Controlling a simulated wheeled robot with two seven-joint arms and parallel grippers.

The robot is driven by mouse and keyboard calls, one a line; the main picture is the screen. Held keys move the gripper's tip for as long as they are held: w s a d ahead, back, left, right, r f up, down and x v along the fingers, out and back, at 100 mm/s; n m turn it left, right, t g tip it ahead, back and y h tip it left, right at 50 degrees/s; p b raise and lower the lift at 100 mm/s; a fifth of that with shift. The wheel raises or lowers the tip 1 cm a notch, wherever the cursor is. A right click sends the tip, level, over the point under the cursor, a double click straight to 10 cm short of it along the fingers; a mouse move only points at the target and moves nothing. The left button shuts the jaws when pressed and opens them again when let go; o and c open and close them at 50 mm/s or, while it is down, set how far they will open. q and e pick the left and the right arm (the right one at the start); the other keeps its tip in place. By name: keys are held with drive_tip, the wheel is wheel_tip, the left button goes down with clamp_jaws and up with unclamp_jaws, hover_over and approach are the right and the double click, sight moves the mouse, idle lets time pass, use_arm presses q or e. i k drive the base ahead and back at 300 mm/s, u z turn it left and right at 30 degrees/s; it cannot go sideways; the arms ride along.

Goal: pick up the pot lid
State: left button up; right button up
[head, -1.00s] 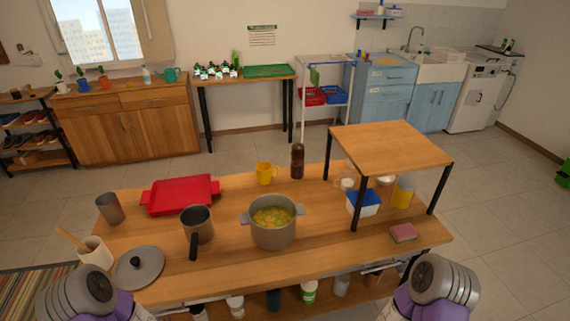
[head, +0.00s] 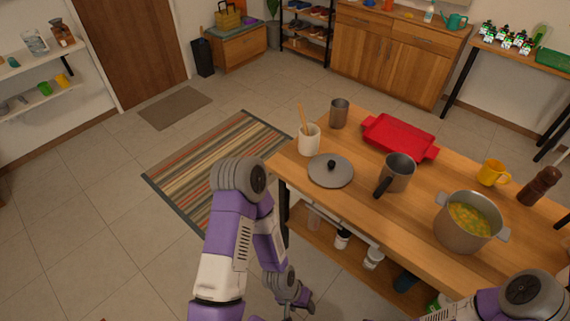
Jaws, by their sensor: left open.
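The pot lid (head: 331,170) is a grey disc with a black knob. It lies flat on the near left part of the wooden table, between the utensil cup and the dark saucepan. A grey pot (head: 468,222) with yellow soup stands uncovered to its right. My left gripper (head: 299,302) hangs low in front of the table, below the lid in the picture and apart from it. It is open, and I see nothing in it. My right shoulder shows at the bottom right, but the right gripper is out of view.
A white cup with wooden utensils (head: 309,140) stands just left of the lid. A saucepan (head: 397,172) stands to its right, its handle pointing toward the near edge. A red tray (head: 400,137) lies behind. Bottles stand on the shelf underneath. Floor on the left is open.

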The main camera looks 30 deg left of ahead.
sight(329, 170)
drive_tip(key=u, duration=1.8)
drive_tip(key=i, duration=0.95)
drive_tip(key=z, duration=1.45)
